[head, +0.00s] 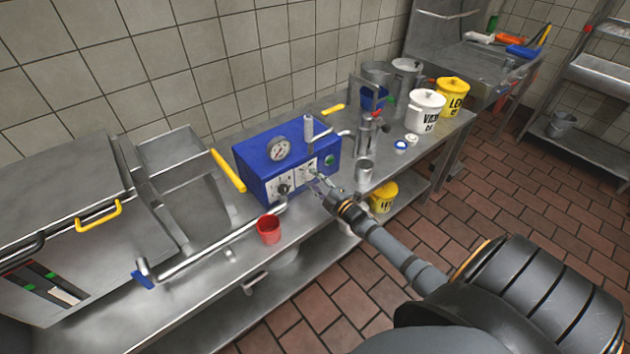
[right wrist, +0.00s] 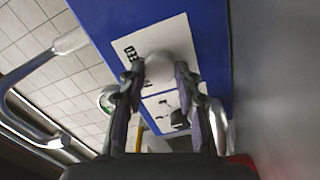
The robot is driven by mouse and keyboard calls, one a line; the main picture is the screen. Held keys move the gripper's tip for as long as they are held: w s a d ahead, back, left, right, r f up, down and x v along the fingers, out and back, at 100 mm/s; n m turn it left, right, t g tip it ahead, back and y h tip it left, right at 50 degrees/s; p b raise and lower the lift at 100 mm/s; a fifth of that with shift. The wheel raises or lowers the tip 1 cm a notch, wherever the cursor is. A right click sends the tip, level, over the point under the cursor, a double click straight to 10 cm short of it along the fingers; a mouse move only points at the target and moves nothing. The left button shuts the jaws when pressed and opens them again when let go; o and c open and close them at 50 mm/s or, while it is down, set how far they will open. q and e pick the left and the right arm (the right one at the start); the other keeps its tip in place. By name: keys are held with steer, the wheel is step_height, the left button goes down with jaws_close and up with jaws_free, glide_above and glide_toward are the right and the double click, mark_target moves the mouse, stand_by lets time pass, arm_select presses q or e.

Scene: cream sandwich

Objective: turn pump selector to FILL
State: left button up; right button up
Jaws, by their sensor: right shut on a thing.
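My right gripper (head: 316,183) is at the right plate. In the right wrist view, its two fingers (right wrist: 160,78) are shut on a pale rounded knob (right wrist: 168,55) on a white plate with black lettering. Most of that lettering is hidden, so I cannot tell which setting the knob is at. A dark knob (head: 283,188) on the other plate is apart from my gripper; it also shows in the right wrist view (right wrist: 178,118).
A long steel pipe (head: 215,247) runs in front of the box, with a red cup (head: 268,229) beside it. A steel cup (head: 364,170) stands right of the gripper. White (head: 426,111) and yellow (head: 453,97) lidded tubs are farther right. The tiled floor at right is clear.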

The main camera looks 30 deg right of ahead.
stand_by(0.5)
steer(key=o, duration=1.2)
steer(key=shift+c, duration=0.2)
steer(key=s, duration=1.2)
steer(key=shift+d, duration=0.45)
